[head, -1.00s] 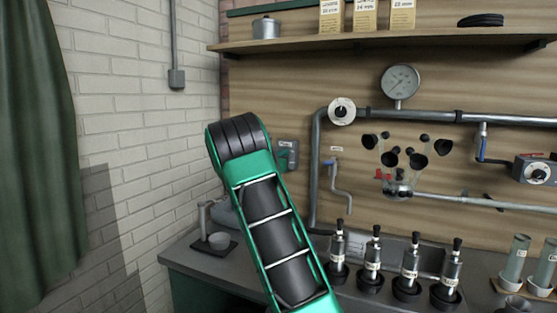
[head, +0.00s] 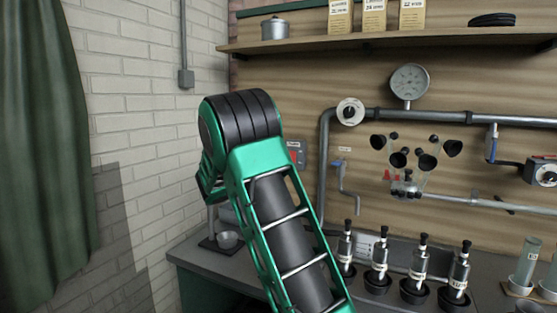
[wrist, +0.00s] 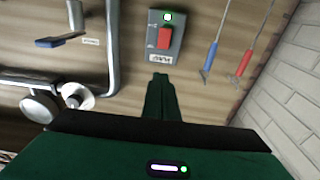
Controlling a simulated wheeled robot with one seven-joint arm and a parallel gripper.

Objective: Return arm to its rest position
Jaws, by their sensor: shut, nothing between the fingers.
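My gripper (wrist: 161,82) shows in the wrist view with its two dark green fingers together, shut and empty. A wall switch box (wrist: 165,38) with a red rocker and a lit green lamp lies just beyond the fingertips in that view. I cannot tell whether they touch it. The switch box shows there only in part (head: 297,152), to the right of that joint.
A counter (head: 212,262) carries several black-handled metal tools (head: 380,262) and a small cup (head: 228,239). A shelf (head: 400,42) runs above. Pipes with a gauge (head: 409,82) cross the wall panel. A brick wall (head: 140,130) and green curtain (head: 45,150) stand at the left.

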